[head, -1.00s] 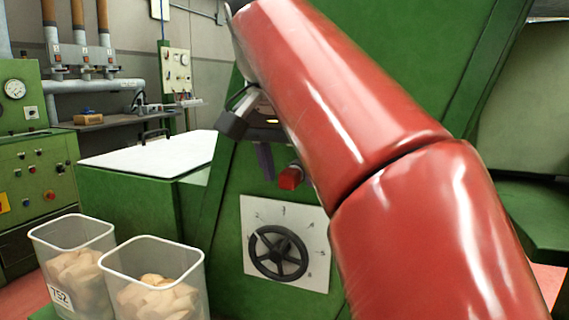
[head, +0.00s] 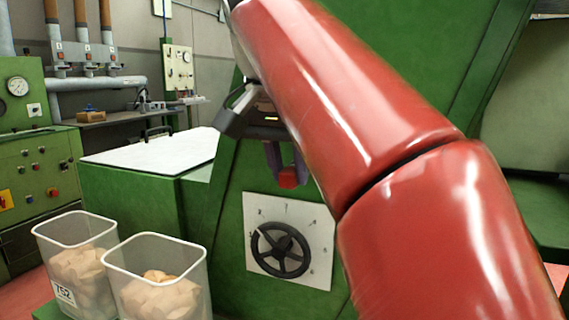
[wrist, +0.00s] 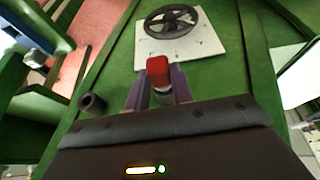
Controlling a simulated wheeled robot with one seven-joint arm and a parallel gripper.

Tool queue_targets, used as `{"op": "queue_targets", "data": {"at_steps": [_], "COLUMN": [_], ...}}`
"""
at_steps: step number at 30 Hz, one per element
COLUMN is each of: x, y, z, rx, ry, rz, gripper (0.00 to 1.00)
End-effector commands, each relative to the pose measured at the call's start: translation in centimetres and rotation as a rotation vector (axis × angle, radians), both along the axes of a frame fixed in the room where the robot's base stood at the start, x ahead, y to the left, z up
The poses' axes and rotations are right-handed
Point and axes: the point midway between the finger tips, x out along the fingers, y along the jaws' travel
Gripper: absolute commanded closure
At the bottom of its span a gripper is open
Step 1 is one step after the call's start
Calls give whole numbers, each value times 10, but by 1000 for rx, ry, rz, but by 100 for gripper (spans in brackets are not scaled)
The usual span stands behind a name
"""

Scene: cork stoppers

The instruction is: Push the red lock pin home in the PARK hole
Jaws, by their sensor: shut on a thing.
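My gripper (head: 287,174) is shut on the red lock pin (head: 288,178), in front of the green machine panel. In the wrist view the red pin (wrist: 158,70) shows as a red block between the two purple fingers (wrist: 158,82). I cannot tell how far the pin is from the panel or whether it sits in a hole. No PARK label is legible. A white dial plate (head: 318,222) with a dark handwheel (head: 281,250) is on the panel below the pin. A dark round cylinder (wrist: 92,103) shows left of my gripper in the wrist view.
Two clear bins of corks (head: 75,232) (head: 152,248) stand at the lower left. A green cabinet with a white top (head: 150,160) is behind them. My red arm covers much of the panel's right side.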

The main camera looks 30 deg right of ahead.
Motion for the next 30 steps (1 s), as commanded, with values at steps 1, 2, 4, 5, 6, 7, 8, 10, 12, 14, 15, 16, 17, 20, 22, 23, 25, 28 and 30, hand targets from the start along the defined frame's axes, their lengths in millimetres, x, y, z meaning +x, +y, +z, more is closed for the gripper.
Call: {"op": "queue_targets", "data": {"at_steps": [1, 2, 4, 5, 6, 7, 8, 10, 12, 14, 15, 16, 17, 20, 22, 23, 25, 28, 30], "x": [-1, -1, -2, -2, -2, -3, -3, -4, -6, -8, -9, -10, -11, -14, -17, -18, -20, -23, -25], "y": [1, 1, 2, 2, 2, 3, 3, 5, 8, 10, 12, 13, 14, 18, 21, 22, 25, 29, 31], "z": [0, 0, 0, 0, 0, 0, 0, 0, 0, 0, 0, 0, 0, 0, 0, 0, 0, 0, 0], "rx": [0, 0, -1, -1, -1, -1, -1, 0, 0, 0, -1, 0, 0, 0, 0, 0, 0, 0, 0], "ry": [0, 0, -1, -1, -1, -1, -1, -2, -2, -3, -2, -3, -2, -2, -1, -1, -1, -2, -1], "rz": [0, -1, -1, -1, -1, -1, -1, -1, 1, 1, 2, 1, 1, -1, 0, 1, 0, -1, 0], "gripper": [100, 100, 100, 100, 100, 100, 100, 100, 100, 100, 100, 100, 100, 100, 100, 100, 100, 100, 100]}}
